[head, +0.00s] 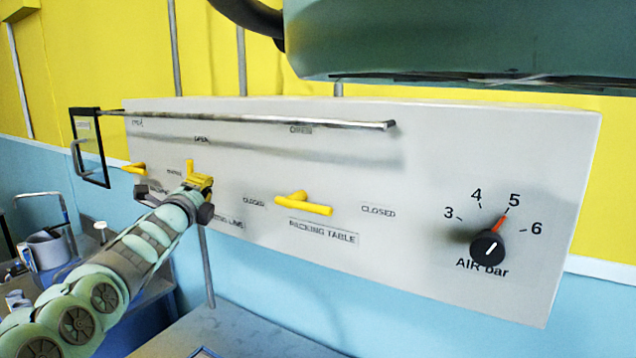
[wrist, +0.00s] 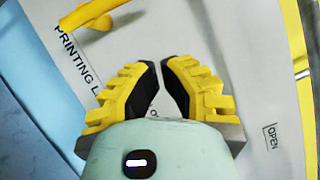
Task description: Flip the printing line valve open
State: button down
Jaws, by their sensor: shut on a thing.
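The white valve panel (head: 430,200) carries small yellow handles. My gripper (head: 203,187) is at the printing line valve, left of the panel's middle, and covers most of it. A short upright yellow piece (head: 190,166), which looks like the printing line handle, shows just above the fingers, under an OPEN label. In the wrist view my gripper's tips (wrist: 161,66) are drawn close together, shut on the handle; the grip itself is hard to make out. The PRINTING label (wrist: 78,55) lies left of the fingers there, and an OPEN label (wrist: 271,137) lies to the right.
A metal rod (head: 260,119) runs across the panel's upper front. The packing table handle (head: 305,205) lies right of my gripper, the air dial (head: 487,248) farther right. Another yellow handle (head: 133,168) sits to the left. A mug (head: 47,250) stands lower left.

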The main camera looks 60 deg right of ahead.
jog(key=p+v, duration=0.1)
jog(key=p, duration=0.2)
jog(key=p+v, duration=0.2)
jog(key=p, duration=0.1)
jog(key=p+v, duration=0.2)
jog(key=p, duration=0.1)
jog(key=shift+r+p, duration=0.25)
jog(key=shift+p, duration=0.1)
